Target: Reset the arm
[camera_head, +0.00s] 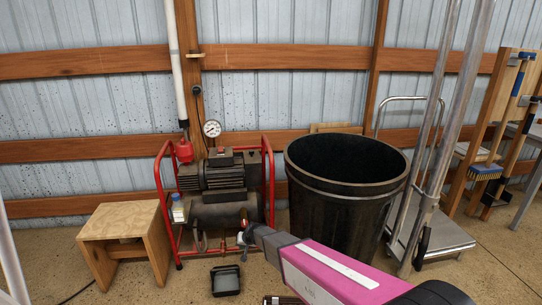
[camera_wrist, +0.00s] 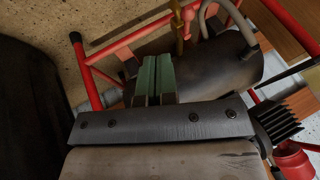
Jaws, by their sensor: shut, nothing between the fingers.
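My arm, with a pink link, reaches from the lower right of the head view towards the red-framed compressor (camera_head: 218,178). My gripper (camera_head: 246,236) is at the lower right front of the compressor, in front of its tank. In the wrist view my gripper (camera_wrist: 153,72) shows two greenish fingers pressed side by side, shut and empty. Beyond them are the dark tank (camera_wrist: 215,68) and a red frame tube (camera_wrist: 92,80). The fingertips look close to the compressor fittings; I cannot tell whether they touch.
A large black bin (camera_head: 345,190) stands close right of my gripper, and a metal trolley (camera_head: 440,240) beyond it. A wooden stool (camera_head: 128,225) is at left. A small black tray (camera_head: 225,280) lies on the floor below. Open floor shows at the lower left.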

